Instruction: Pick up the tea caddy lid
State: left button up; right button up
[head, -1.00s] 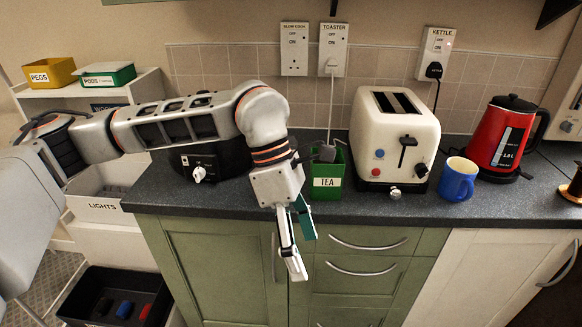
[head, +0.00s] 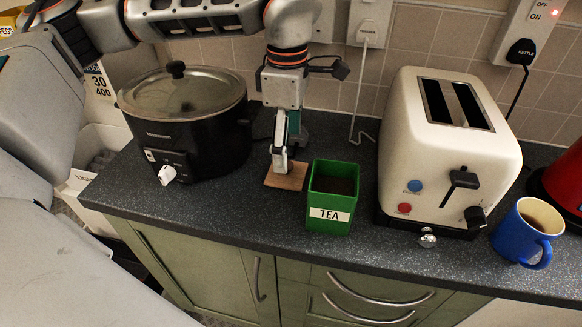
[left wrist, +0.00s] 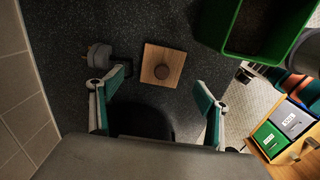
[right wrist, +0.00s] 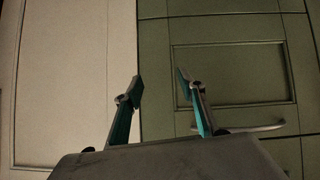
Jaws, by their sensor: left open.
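The tea caddy lid (head: 290,181) is a flat square of wood lying on the counter, left of the green tea caddy (head: 330,213). Its dark round knob shows in the left wrist view, on the lid (left wrist: 163,55). The caddy stands upright and uncovered, with dark contents. My left gripper (head: 281,160) is open and points down above the lid, hiding part of it in the head view. In the left wrist view, the lid sits between and ahead of the fingers of my left gripper (left wrist: 160,84), apart from both. My right gripper (right wrist: 160,80) is open and empty, facing the cupboard doors.
A black slow cooker (head: 190,118) stands left of the lid. A dark plug (left wrist: 98,56) lies on the counter near the lid. The cream toaster (head: 440,150), blue mug (head: 520,232) and red kettle (head: 563,185) stand right of the caddy.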

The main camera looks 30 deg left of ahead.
pick_arm(q)
jog(key=f, duration=0.6)
jog(key=shift+s+a+f, duration=0.2)
jog(key=shift+s+a, duration=0.05)
jog(key=shift+s, duration=0.05)
jog(key=c, duration=1.1)
